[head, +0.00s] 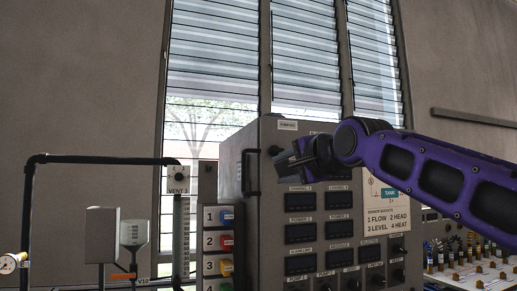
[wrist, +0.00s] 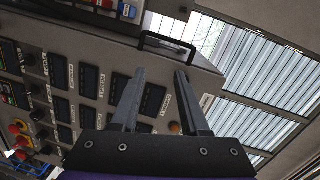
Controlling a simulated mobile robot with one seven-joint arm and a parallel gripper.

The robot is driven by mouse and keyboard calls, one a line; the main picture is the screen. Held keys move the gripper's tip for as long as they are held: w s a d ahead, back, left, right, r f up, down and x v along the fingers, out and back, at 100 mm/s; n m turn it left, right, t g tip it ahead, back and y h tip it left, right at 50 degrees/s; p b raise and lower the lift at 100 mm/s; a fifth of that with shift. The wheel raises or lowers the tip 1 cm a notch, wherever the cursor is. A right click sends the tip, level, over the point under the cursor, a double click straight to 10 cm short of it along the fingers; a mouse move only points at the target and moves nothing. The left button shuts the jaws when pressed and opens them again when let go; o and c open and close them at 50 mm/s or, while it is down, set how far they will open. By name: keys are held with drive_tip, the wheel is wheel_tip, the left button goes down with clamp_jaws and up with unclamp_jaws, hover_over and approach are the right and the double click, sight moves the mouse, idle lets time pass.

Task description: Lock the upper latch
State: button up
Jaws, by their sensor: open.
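A grey control cabinet (head: 290,132) stands at the middle of the head view, with rows of dark displays and labels. I cannot tell whether that part is the upper latch; no latch is clearly readable. My gripper (head: 288,160) is in front of the cabinet's upper part and hides some of it. In the wrist view my gripper (wrist: 159,78) is open, its fingers apart with nothing between them. The bar handle (wrist: 168,42) shows just beyond the fingertips.
A stack of numbered coloured switches (head: 226,240) stands left of the cabinet. Black piping (head: 100,160) and a gauge (head: 10,263) are further left. A panel with several small knobs (head: 470,262) is at the lower right. Louvred windows (head: 215,50) are behind.

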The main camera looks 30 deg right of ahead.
sight(278, 150)
drive_tip(key=w+d+r+m+t+h, duration=0.1)
drive_tip(key=d+r+m, duration=0.2)
drive_tip(key=d+r, duration=0.25)
drive_tip(key=p+x, duration=0.1)
drive_tip(key=x, duration=0.2)
drive_tip(key=p+x, duration=0.2)
drive_tip(key=x, duration=0.1)
drive_tip(key=p+x, duration=0.2)
drive_tip(key=x, duration=0.1)
drive_tip(key=shift+w+a, duration=0.2)
drive_tip(key=shift+a, duration=0.05)
drive_tip(key=shift+w+r+p, duration=0.1)
drive_tip(key=shift+p, duration=0.25)
drive_tip(key=shift+w, duration=0.2)
clamp_jaws()
idle(0.5)
